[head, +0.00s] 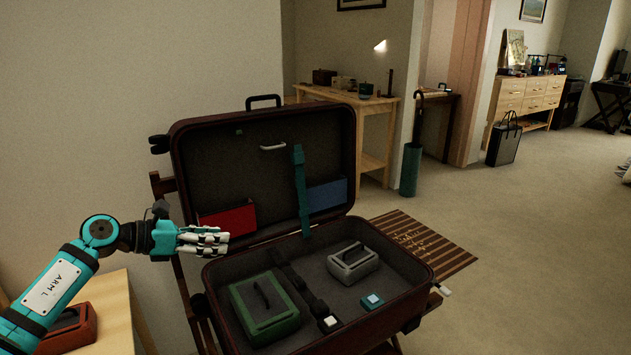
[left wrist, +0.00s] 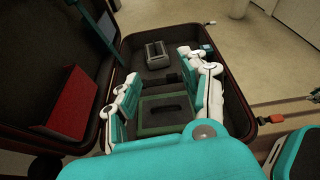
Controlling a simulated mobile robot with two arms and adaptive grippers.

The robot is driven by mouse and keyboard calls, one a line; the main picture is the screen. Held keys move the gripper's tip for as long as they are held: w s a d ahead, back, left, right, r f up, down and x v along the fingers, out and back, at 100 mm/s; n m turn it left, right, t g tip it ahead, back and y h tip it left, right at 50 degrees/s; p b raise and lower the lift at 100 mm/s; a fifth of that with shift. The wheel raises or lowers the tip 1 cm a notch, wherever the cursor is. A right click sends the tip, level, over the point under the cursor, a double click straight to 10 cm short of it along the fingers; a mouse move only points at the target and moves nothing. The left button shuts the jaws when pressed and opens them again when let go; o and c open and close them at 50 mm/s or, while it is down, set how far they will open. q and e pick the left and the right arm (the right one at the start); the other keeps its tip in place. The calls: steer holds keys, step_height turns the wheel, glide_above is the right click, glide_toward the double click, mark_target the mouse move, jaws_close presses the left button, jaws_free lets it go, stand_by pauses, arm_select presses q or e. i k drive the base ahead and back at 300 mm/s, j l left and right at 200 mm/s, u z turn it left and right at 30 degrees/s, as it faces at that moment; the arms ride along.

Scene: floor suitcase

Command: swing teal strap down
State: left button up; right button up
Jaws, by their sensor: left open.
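The teal strap (head: 301,190) hangs upright on the inside of the raised suitcase lid (head: 258,122), and its lower end reaches the hinge side. A part of it shows at the top left of the left wrist view (left wrist: 104,25). The open suitcase (head: 384,317) stands on a rack, with a dark strap (head: 303,290) across its base. My left gripper (head: 226,241) is open and empty, left of the teal strap and near the lid's lower left. In the left wrist view its fingers (left wrist: 163,90) spread above the green case.
The base holds a green case (head: 264,309), a grey case (head: 353,263) and a small teal-topped block (head: 372,302). A red pocket (head: 228,219) and a blue pocket (head: 327,194) sit on the lid. A wooden table (head: 105,310) stands at the lower left.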

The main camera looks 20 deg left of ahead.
mark_target(300, 181)
steer(key=i, duration=1.15)
